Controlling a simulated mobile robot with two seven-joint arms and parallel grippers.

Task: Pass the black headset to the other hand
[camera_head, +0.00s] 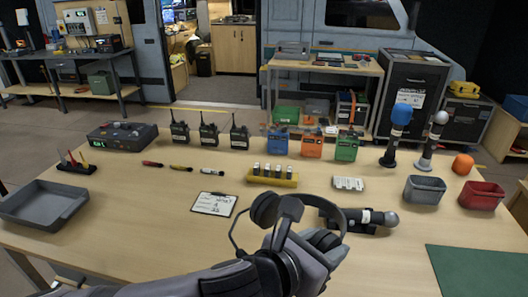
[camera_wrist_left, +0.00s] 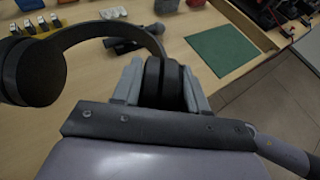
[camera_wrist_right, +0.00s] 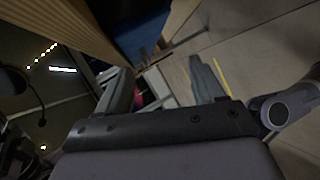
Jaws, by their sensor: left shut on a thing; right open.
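The black headset (camera_head: 265,208) is held above the front middle of the table, its band arching across the head view. My left gripper (camera_head: 312,243) is shut on one ear cup; in the left wrist view this cup (camera_wrist_left: 163,82) sits between both fingers. The other ear cup (camera_wrist_left: 33,72) hangs free at the left of that view. My right gripper (camera_wrist_right: 165,90) shows only in its own wrist view, open and with nothing between its fingers. It is out of the head view.
A dark microphone (camera_head: 362,218) lies on the table behind the held headset. A clipboard (camera_head: 215,203) lies to its left, and a green mat (camera_head: 480,270) at front right. A grey tray (camera_head: 45,203) stands at far left; a grey bin (camera_head: 424,190) and a red bin (camera_head: 481,196) stand at right.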

